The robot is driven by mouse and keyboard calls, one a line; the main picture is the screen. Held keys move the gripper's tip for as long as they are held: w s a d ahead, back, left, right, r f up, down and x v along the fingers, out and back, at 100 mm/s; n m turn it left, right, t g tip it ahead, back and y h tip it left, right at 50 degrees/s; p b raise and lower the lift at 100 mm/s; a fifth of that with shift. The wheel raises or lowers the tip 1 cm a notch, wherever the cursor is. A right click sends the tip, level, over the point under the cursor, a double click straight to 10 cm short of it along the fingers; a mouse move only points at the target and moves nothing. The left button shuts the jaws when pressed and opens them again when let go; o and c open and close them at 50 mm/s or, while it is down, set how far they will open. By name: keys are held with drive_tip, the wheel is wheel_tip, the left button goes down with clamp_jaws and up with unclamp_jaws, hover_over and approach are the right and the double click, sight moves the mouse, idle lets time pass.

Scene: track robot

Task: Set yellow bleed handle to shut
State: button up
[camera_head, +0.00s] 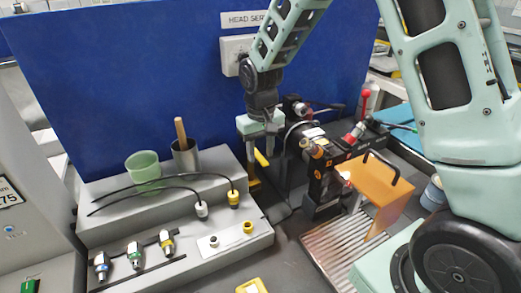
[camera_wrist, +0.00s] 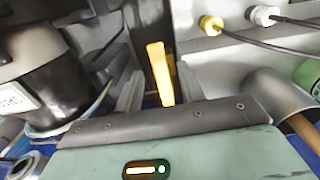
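The yellow bleed handle (camera_head: 261,158) shows in the head view just below my gripper (camera_head: 259,146), on the left side of the dark machine. In the wrist view the yellow handle (camera_wrist: 160,72) is a narrow bar lying between the two fingers of my gripper (camera_wrist: 158,88). The fingers are apart, with a visible gap on each side of the handle. A dark upright part (camera_wrist: 150,30) lies behind the handle. The handle's pivot is hidden from me.
A grey stepped bench (camera_head: 215,250) on the left carries a green cup (camera_head: 143,168), a metal cup (camera_head: 186,156) and cables with yellow and white connectors. An orange block (camera_head: 372,188) stands right of the machine by a ribbed plate (camera_head: 335,245). A blue panel (camera_head: 120,80) rises behind.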

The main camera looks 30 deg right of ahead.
sight(261, 157)
wheel_tip(261, 157, up, 17)
drive_tip(key=b, duration=0.2)
drive_tip(key=shift+r+b, duration=0.2)
drive_tip(key=shift+b, duration=0.1)
idle(0.5)
